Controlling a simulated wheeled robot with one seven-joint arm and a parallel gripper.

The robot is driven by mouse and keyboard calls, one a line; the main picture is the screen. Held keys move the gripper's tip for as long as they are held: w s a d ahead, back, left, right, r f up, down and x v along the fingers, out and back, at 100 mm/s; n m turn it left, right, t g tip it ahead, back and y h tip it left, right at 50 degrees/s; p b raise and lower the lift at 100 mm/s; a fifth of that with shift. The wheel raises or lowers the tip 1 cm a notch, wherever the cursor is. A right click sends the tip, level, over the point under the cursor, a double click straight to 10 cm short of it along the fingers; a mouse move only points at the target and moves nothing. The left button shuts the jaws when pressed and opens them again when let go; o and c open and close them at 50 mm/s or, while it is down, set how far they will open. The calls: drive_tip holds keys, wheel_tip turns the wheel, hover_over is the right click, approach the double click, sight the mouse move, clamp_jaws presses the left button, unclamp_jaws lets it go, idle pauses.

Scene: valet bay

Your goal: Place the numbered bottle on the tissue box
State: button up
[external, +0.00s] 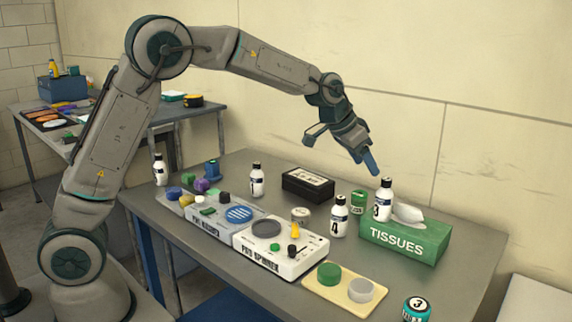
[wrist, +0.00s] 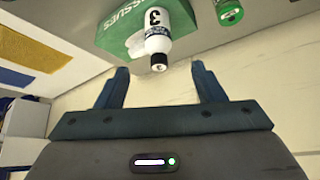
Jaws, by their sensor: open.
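A white bottle with a black cap and the number 3 (external: 383,207) stands upright on the left end of the top of the green tissue box (external: 405,243). A white tissue sticks out of the box to its right. My gripper (external: 372,168) is open and empty, just above and left of the bottle's cap, apart from it. In the wrist view, bottle 3 (wrist: 156,35) shows beyond the open fingers (wrist: 160,68), with the tissue box (wrist: 122,32) behind it. Other numbered bottles stand on the table: bottle 4 (external: 339,217), bottle 1 (external: 257,181) and one at the left (external: 160,170), its number unclear.
A green can (external: 358,202) stands close left of the tissue box. A black box (external: 308,185), control panels (external: 280,250) and a cream tray (external: 322,290) with two discs fill the table's middle and front. A teal object marked 3 (external: 417,310) is at the front right.

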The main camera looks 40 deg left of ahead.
drive_tip(key=s+a+r+n+g+y, duration=0.1)
drive_tip(key=s+a+r+n, duration=0.1)
drive_tip(key=s+a, duration=0.95)
drive_tip(key=s+a+r+n+y, duration=0.1)
drive_tip(key=s+a+r+n, duration=0.1)
drive_tip(key=s+a, duration=0.9)
drive_tip(key=s+f+n+g+y, duration=0.1)
drive_tip(key=s+f+n, duration=0.1)
drive_tip(key=s, duration=1.2)
drive_tip(key=shift+a+f, duration=0.35)
drive_tip(key=shift+f, duration=0.45)
drive_tip(key=shift+s, duration=0.1)
